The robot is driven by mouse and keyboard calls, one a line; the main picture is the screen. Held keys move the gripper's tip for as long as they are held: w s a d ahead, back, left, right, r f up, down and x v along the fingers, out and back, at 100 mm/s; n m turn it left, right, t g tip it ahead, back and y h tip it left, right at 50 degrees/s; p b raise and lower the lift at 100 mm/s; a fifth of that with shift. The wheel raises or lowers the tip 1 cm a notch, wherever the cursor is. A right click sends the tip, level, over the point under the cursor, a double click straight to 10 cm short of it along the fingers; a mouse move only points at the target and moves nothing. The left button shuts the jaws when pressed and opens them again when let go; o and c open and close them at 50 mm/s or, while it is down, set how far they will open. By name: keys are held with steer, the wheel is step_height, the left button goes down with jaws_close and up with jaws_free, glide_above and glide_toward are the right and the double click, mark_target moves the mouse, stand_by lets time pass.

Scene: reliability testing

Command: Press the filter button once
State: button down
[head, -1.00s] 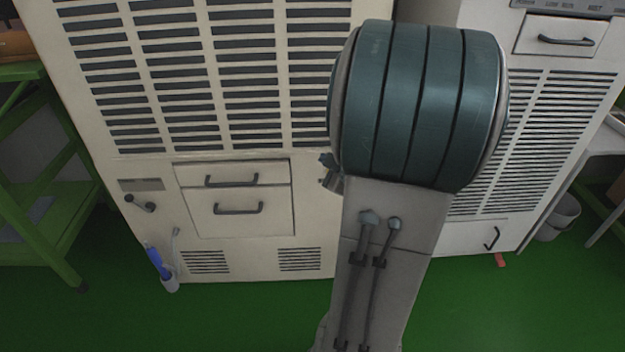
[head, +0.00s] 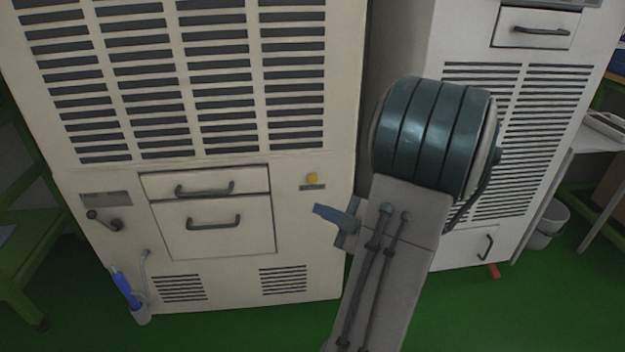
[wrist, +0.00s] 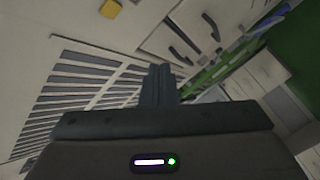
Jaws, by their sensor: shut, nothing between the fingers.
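A yellow button (head: 312,178) with a small dark label under it sits on the front of the left cream cabinet (head: 345,200), right of its two drawers. It also shows in the wrist view as a yellow square (wrist: 110,9) at the top edge. The label is too small to read. My gripper (head: 322,210) is shut and empty. In the head view it appears just below and right of the button, apart from it in the picture. In the wrist view its closed fingers (wrist: 158,72) point toward the cabinet front, below and right of the button.
A crank handle (head: 103,221) and a blue-handled tool (head: 126,290) are at the cabinet's lower left. Drawer handles (head: 205,189) stick out. A second cabinet (head: 470,250) stands right, behind my arm. Green shelving (head: 30,255) is at left.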

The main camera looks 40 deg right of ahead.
steer(key=shift+w+d, duration=0.75)
steer(key=shift+w, duration=0.5)
steer(key=shift+w+d, duration=0.75)
steer(key=shift+w, duration=0.45)
steer(key=shift+w+d, duration=0.75)
steer(key=shift+w, duration=0.5)
steer(key=shift+w, duration=0.1)
steer(key=shift+w+d, duration=0.25)
steer(key=shift+w+d, duration=0.15)
steer(key=shift+w, duration=0.1)
steer(key=shift+s+a, duration=0.4)
steer(key=shift+s, duration=0.25)
steer(key=shift+s+a, duration=0.45)
steer(key=shift+s, duration=0.25)
steer(key=shift+s+a, duration=0.4)
steer(key=shift+s, duration=0.35)
steer(key=shift+s+a, duration=0.45)
steer(key=shift+s, duration=0.25)
